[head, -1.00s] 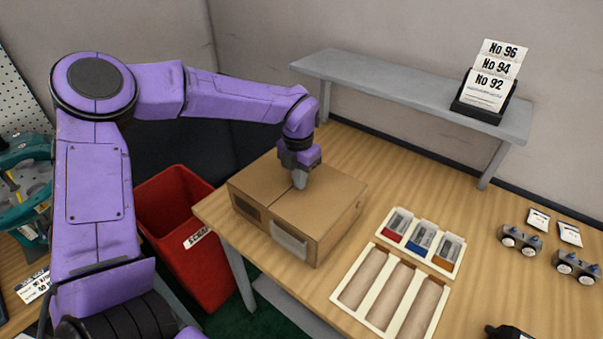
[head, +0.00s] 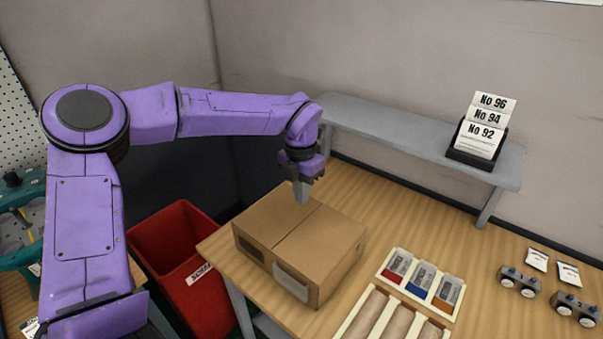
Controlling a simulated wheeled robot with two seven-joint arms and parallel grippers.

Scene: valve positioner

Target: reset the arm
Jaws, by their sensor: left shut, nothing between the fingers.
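My left arm is purple and comes in from the left of the head view. Its left gripper (head: 302,196) points down over the far part of a closed brown cardboard box (head: 300,245) on the wooden table. The gripper is shut and empty, with its tips at or just above the box top; I cannot tell whether they touch. My right gripper is not in view.
A red bin (head: 180,262) stands left of the table. A grey shelf (head: 400,130) at the back carries a card holder (head: 478,150). Right of the box are a tray of small packets (head: 421,283), a tray with long slots (head: 385,322) and metal devices (head: 518,281).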

